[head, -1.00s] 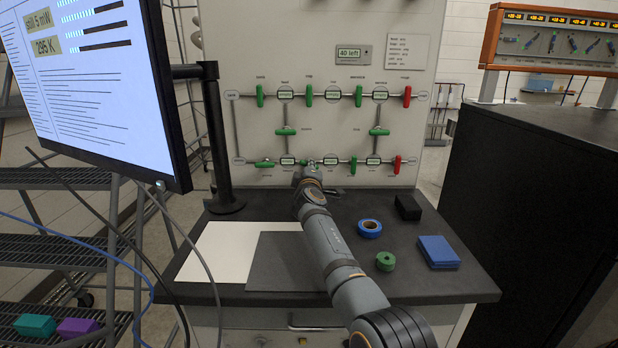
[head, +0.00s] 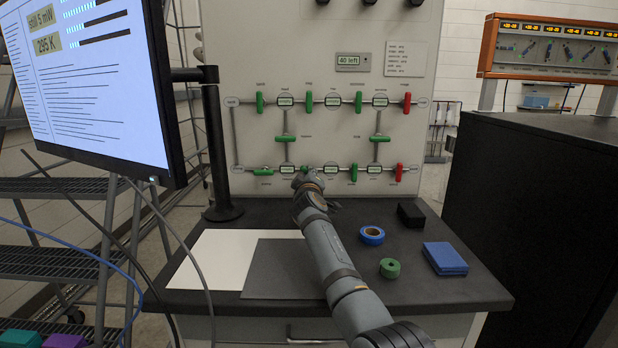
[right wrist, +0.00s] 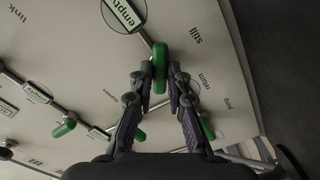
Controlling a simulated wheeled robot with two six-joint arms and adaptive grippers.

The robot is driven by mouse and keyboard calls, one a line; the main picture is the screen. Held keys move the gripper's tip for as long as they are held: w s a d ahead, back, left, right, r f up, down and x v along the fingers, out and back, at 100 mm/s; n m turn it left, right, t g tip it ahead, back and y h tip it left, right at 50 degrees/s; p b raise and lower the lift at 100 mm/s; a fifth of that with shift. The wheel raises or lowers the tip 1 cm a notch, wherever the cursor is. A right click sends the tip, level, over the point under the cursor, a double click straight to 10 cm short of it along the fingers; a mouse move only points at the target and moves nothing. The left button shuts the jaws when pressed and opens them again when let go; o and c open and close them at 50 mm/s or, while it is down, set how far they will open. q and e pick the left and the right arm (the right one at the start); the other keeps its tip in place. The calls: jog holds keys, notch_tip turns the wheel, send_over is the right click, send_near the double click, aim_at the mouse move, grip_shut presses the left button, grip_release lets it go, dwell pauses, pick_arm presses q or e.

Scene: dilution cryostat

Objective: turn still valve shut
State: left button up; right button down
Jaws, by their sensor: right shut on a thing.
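The still valve's green handle (right wrist: 160,62) is in the right wrist view, beside the printed word "still" on the pale panel. My right gripper (right wrist: 160,78) has one finger on each side of this handle and is shut on it. The handle sits at a slant to the pipe it is on. In the head view my right gripper (head: 305,178) reaches the lower pipe row of the valve panel (head: 270,115) and hides most of the handle. My left gripper is in neither view.
Other green handles (head: 353,172) and a red handle (head: 398,172) stand close by on the panel. The bench (head: 460,292) holds a blue tape roll (head: 372,235), a green roll (head: 389,268), blue pads (head: 445,258) and a black block (head: 410,213). A monitor (head: 90,90) stands left.

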jog(key=c, duration=1.3)
grip_release()
jog(key=shift+r, duration=0.1)
notch_tip(320, 180, up, 10)
jog(key=shift+d, duration=0.1)
jog(key=shift+w, duration=0.1)
jog(key=shift+f, duration=0.2)
